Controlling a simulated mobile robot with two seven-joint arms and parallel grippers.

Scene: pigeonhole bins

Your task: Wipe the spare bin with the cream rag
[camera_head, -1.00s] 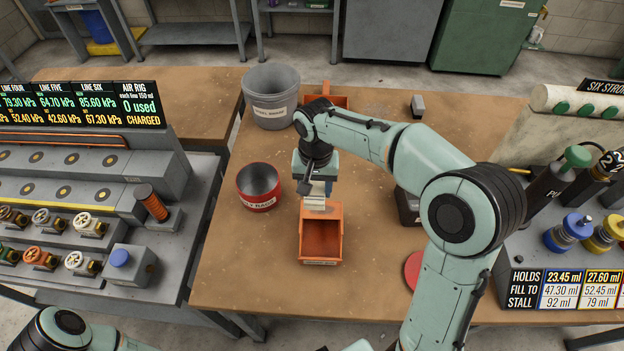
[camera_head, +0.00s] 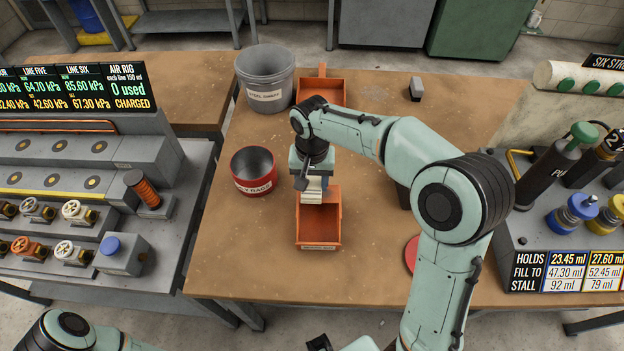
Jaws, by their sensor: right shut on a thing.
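My right gripper (camera_head: 312,184) points down at the back end of an orange bin (camera_head: 320,246) in the middle of the table. It is shut on the cream rag (camera_head: 312,197), a small pale patch below the fingers. The rag overlaps the bin's back left part in the picture; whether it touches the bin floor I cannot tell. The bin's front label is too small to read. A second orange bin (camera_head: 322,88) sits farther back, partly hidden by my right arm. Part of my left arm shows at the bottom left, with its gripper out of view.
A red round tub (camera_head: 254,184) labelled for rags stands left of the near bin. A grey bucket (camera_head: 265,96) stands behind it. A grey block (camera_head: 416,89) lies at the back right. A red disc (camera_head: 411,252) is partly behind my right arm. The front left tabletop is clear.

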